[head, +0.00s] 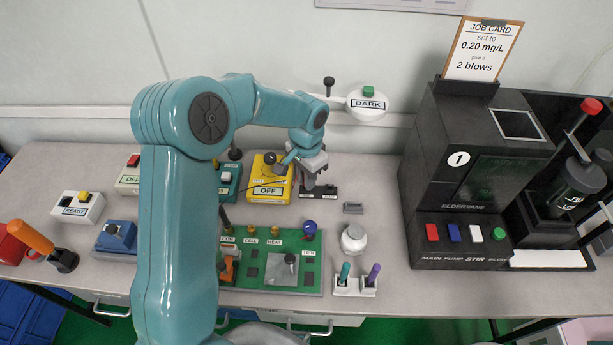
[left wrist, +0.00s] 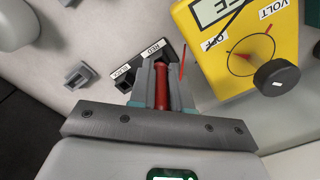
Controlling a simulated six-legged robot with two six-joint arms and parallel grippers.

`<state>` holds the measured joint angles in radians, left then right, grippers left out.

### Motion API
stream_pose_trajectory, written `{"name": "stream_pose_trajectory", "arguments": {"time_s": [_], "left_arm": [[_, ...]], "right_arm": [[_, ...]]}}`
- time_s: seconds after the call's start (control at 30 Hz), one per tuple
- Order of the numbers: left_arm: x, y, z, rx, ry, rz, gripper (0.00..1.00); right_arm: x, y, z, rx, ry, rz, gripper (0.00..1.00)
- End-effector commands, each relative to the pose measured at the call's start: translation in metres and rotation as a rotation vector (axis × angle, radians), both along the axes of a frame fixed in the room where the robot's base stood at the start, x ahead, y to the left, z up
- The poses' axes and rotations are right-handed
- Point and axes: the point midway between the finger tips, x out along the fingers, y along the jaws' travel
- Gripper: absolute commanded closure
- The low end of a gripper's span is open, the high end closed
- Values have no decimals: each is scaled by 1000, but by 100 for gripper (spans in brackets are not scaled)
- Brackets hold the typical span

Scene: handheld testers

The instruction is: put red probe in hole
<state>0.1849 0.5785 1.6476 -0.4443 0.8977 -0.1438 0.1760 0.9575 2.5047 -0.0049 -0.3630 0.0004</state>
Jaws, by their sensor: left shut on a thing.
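My left gripper (head: 312,178) is over the black holder beside the yellow meter (head: 254,193). In the left wrist view the gripper (left wrist: 162,85) is shut on the red probe (left wrist: 162,90), a red rod between the fingers. The black holder (left wrist: 137,66) has labels RED and BLACK and lies just beyond the fingertips; it also shows in the head view (head: 332,192). I cannot tell whether the probe's tip is inside a hole. A thin red piece (left wrist: 183,62) shows beside the fingers. The yellow meter (left wrist: 238,80) has a dial, OFF and VOLT labels. My right gripper is not in view.
A small grey block (head: 353,208) and a white jar (head: 353,239) stand right of a green board (head: 264,277). The large black machine (head: 427,180) stands further right. A white round head marked DARK (head: 368,114) rises behind.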

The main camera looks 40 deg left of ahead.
Motion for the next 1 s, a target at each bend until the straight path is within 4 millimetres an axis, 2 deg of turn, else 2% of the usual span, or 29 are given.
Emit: {"name": "stream_pose_trajectory", "arguments": {"time_s": [0.2, 0.23, 0.3, 0.57, 0.67, 0.77, 1.0], "left_arm": [[0, 0, -5, 0, 0, 0, 100], [0, 0, -3, 0, 0, 0, 73], [0, 0, -3, 0, 0, 0, 57], [0, 0, -2, 0, 0, 0, 57], [0, 0, 5, 1, -2, 0, 57], [1, 0, 21, 2, -5, 0, 57], [1, 0, 78, 1, -5, 1, 57]], "right_arm": [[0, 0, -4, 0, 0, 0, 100], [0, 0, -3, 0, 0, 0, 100], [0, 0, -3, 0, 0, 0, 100], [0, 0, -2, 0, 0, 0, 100], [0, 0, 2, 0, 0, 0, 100], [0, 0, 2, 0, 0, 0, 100], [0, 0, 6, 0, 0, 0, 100]]}}
